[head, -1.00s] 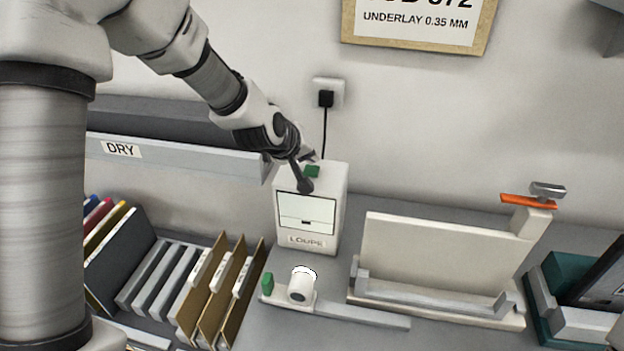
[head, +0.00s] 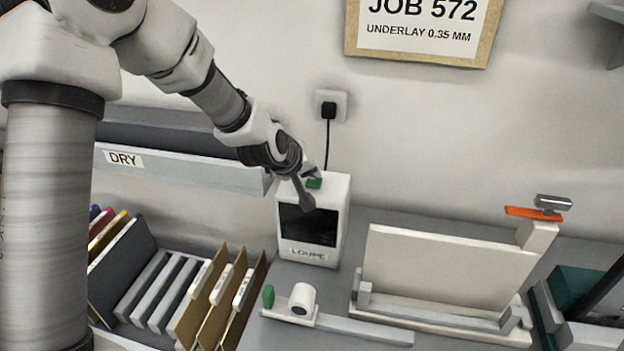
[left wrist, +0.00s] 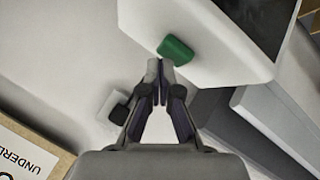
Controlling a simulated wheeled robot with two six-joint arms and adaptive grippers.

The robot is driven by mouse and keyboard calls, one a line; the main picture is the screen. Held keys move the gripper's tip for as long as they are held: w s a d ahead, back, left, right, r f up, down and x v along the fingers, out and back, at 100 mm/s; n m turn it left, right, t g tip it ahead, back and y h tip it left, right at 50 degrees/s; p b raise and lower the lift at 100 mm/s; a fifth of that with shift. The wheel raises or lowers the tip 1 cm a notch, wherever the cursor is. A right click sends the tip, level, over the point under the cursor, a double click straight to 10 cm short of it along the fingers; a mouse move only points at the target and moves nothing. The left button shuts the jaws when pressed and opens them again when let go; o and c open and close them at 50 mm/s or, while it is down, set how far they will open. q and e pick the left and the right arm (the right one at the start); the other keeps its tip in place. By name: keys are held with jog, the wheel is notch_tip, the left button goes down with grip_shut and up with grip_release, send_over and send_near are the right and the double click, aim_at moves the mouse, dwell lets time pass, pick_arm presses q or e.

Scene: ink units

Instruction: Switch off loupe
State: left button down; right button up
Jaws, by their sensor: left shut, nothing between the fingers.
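The loupe (head: 340,215) is a white box on the grey bench, with a LOUPE label under its screen (head: 306,226). The screen is dark. A green button (head: 314,183) sits on top of the loupe, and it also shows in the left wrist view (left wrist: 175,48). My left gripper (head: 308,190) is shut and empty at the loupe's top, with its fingertips (left wrist: 160,72) close to the green button. I cannot tell whether they touch it. One finger partly covers the screen in the head view. My right gripper is not in view.
A wall socket with a black plug (head: 328,109) is behind the loupe. The DRY shelf (head: 190,170) runs along the left. Brown folders (head: 232,300) stand at lower left, a small white device (head: 302,298) is in front, and a cream panel (head: 440,262) stands at right.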

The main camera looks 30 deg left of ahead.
pick_arm(q)
jog(key=shift+w+f, duration=0.15)
jog(key=shift+w, duration=0.1)
jog(key=shift+s+f, duration=0.1)
jog(key=shift+s, duration=0.05)
jog(key=shift+s+f+b, duration=0.1)
jog(key=shift+f+b, duration=0.2)
jog(key=shift+b, duration=0.1)
jog(key=shift+r, duration=0.15)
jog(key=shift+r+p, duration=0.3)
jog(key=shift+p, duration=0.1)
